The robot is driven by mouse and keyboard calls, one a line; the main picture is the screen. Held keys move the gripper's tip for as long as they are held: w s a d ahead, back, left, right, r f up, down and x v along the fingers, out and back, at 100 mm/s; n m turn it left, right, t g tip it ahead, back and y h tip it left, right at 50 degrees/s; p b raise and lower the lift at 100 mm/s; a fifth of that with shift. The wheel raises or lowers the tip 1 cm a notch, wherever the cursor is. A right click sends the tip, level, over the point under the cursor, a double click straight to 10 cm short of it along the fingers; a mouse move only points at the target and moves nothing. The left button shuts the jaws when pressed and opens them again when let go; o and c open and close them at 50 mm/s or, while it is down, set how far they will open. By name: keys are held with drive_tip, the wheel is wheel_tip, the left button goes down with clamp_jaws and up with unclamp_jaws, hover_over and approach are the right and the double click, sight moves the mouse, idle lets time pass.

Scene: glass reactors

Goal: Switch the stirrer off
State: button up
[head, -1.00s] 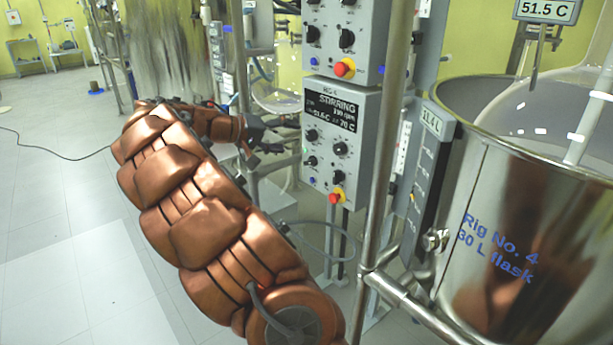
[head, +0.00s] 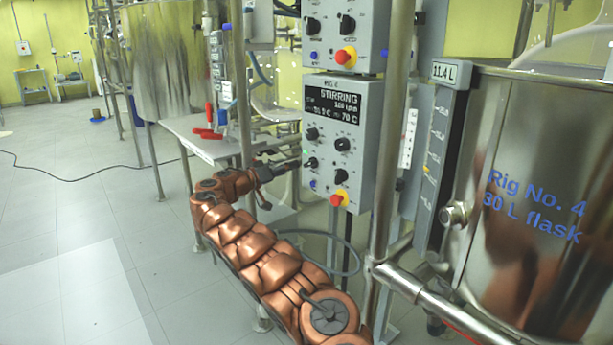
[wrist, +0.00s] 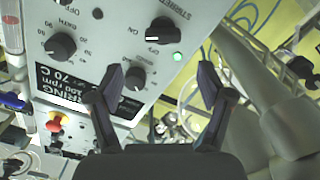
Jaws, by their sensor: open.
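The Rig 4 control box (head: 357,185) stands in the middle of the head view. The stirrer switch (head: 311,162) is the lower-left black knob. In the wrist view the box is upside down, and the stirrer switch (wrist: 164,30) is at the top, beside a lit green lamp (wrist: 178,57). My gripper (head: 290,166) is at the left of the box, level with the switch. In the wrist view my gripper (wrist: 161,72) is open and empty, its fingers apart below the switch. Contact cannot be told.
Other knobs (head: 342,144) and a red-yellow stop button (head: 339,198) are close by. A second box (head: 375,35) hangs above. A metal post (head: 388,150) and the steel Rig No. 4 vessel (head: 520,270) stand right. Floor at left is open.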

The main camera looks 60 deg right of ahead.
sight(307, 165)
drive_tip(key=shift+m, duration=0.3)
drive_tip(key=x, duration=0.3)
drive_tip(key=f+b+x, duration=0.1)
drive_tip(key=x, duration=0.2)
drive_tip(key=shift+f, duration=0.15)
drive_tip(key=shift+x, duration=1.2)
drive_tip(key=c, duration=1.2)
